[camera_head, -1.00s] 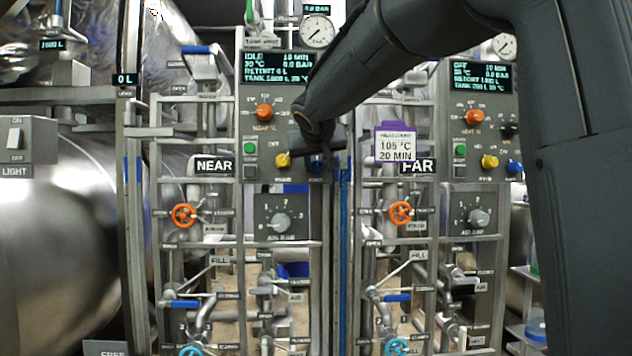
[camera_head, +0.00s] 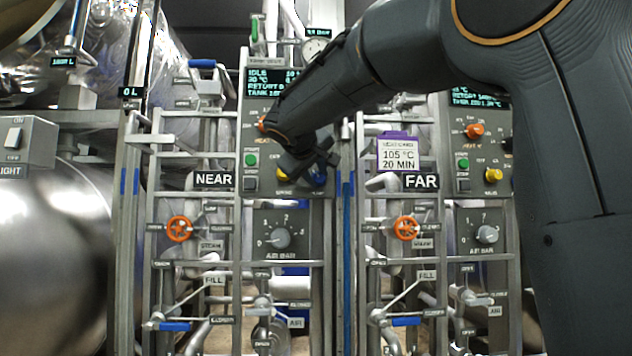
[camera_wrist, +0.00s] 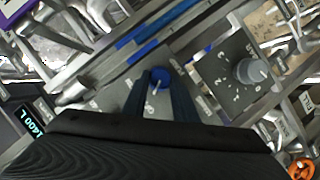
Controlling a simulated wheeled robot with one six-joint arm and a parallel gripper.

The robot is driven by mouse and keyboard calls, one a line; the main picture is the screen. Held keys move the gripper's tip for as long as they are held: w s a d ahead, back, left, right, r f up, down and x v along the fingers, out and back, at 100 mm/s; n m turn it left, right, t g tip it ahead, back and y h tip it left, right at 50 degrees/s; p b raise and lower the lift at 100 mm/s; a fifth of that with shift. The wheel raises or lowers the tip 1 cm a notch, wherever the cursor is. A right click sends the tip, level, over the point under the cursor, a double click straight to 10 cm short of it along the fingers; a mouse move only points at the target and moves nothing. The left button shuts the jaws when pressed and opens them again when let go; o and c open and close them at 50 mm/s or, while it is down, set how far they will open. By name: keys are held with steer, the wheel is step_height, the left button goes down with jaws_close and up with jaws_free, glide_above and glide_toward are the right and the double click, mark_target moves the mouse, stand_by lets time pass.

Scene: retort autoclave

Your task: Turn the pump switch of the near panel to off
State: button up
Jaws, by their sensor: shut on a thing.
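The near panel (camera_head: 290,217) stands in the middle of the head view, right of its NEAR sign (camera_head: 214,180). My gripper (camera_head: 316,172) is at its lower right knob, a blue one (camera_head: 318,180). In the wrist view my two fingers (camera_wrist: 160,84) are closed on either side of the blue knob (camera_wrist: 160,77). I cannot read the knob's label or its setting. A yellow knob (camera_head: 283,174) sits just left of my gripper. My arm partly hides the orange knob (camera_head: 262,123) and the panel's upper right part.
A grey AIR BAR dial (camera_head: 280,238) lies below the knobs; it also shows in the wrist view (camera_wrist: 252,70). A green button (camera_head: 251,160) is at the panel's left. The far panel (camera_head: 478,215), with a purple-topped card (camera_head: 398,152) beside it, stands to the right. Pipes and valve handles surround both.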

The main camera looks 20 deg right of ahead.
stand_by(0.4)
steer(key=o, duration=1)
steer(key=shift+o, duration=0.2)
steer(key=shift+a, duration=0.1)
steer(key=v, duration=0.7)
steer(key=shift+s+a, duration=0.15)
steer(key=shift+s, duration=0.15)
